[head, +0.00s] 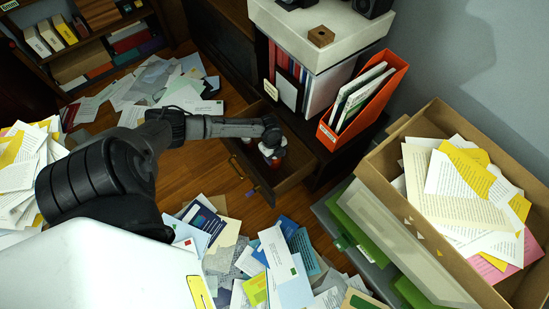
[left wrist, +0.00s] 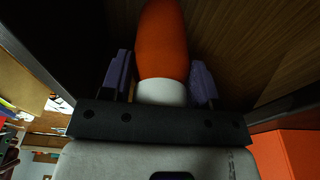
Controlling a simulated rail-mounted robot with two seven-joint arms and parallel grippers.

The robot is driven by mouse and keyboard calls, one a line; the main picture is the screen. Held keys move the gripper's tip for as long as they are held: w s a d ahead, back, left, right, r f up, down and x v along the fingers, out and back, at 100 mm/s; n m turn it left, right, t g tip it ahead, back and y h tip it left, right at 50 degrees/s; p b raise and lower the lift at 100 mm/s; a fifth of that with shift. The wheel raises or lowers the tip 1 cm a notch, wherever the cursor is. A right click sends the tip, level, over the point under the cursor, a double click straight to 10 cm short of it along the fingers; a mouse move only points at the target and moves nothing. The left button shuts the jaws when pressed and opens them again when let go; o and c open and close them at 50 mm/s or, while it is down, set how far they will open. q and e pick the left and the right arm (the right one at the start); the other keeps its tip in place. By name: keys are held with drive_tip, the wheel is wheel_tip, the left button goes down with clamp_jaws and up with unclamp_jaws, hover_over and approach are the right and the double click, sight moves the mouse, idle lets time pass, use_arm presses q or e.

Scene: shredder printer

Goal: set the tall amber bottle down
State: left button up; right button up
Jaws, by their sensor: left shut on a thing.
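The tall amber bottle (left wrist: 162,45) is orange with a white cap, and fills the middle of the left wrist view. My left gripper (left wrist: 162,80) is shut on it near the cap, one purple-grey finger on each side. In the head view the left gripper (head: 271,143) reaches down into an open dark drawer (head: 292,180). Only a small white and red-orange part of the bottle (head: 272,154) shows below it. I cannot tell whether the bottle's base touches the drawer floor. My right gripper is in neither view.
An orange file holder (head: 362,100) stands right of the drawer, beside a white-topped cabinet (head: 318,45). A cardboard box (head: 395,190) of papers stands at the right. Loose papers (head: 275,260) and envelopes cover much of the wooden floor. A dark wooden shelf (head: 90,45) is at the back left.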

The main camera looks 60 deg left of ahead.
sight(275, 161)
use_arm(q)
wheel_tip(275, 161, down, 5)
drive_tip(key=b, duration=0.3)
drive_tip(key=o, duration=0.5)
drive_tip(key=shift+f, duration=0.15)
drive_tip(key=o, duration=0.5)
